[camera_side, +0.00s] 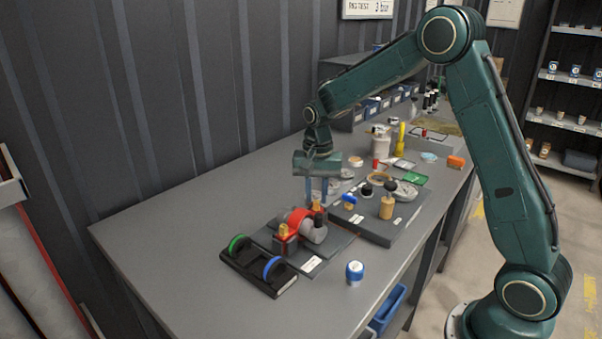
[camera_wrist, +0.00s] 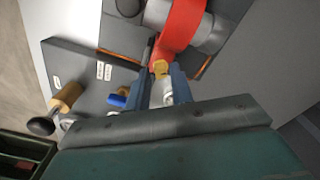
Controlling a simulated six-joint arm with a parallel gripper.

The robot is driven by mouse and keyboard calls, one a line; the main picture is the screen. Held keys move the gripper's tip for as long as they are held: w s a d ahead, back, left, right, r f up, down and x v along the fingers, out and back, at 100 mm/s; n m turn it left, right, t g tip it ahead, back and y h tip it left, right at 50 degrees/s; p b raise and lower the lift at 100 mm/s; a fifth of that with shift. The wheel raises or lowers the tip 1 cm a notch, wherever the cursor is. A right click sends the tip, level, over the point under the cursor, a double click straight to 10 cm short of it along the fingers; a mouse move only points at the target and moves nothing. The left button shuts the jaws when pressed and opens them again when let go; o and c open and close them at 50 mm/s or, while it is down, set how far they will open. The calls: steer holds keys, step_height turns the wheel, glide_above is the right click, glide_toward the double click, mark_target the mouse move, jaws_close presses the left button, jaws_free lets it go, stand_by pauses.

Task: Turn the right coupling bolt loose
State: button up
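The pump with a red band (camera_side: 296,218) and grey body sits on a dark plate near the bench's front. One brass bolt (camera_side: 283,231) is at its left; the right brass bolt (camera_side: 317,206) is at its right. My gripper (camera_side: 317,199) points down over the right bolt, its two blue fingers apart. In the wrist view, the right brass bolt (camera_wrist: 160,69) shows between the fingertips (camera_wrist: 163,72), beside the red band (camera_wrist: 182,25). The fingers look open. I cannot tell whether either touches the bolt.
A black stand with a green and a blue ring (camera_side: 259,265) is in front of the pump. A grey board (camera_side: 400,222) with a wooden-handled tool (camera_side: 386,208) and a blue-handled piece (camera_side: 350,201) is at the right. Bench left is clear.

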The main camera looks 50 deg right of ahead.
steer(key=shift+f, duration=0.75)
jaws_close()
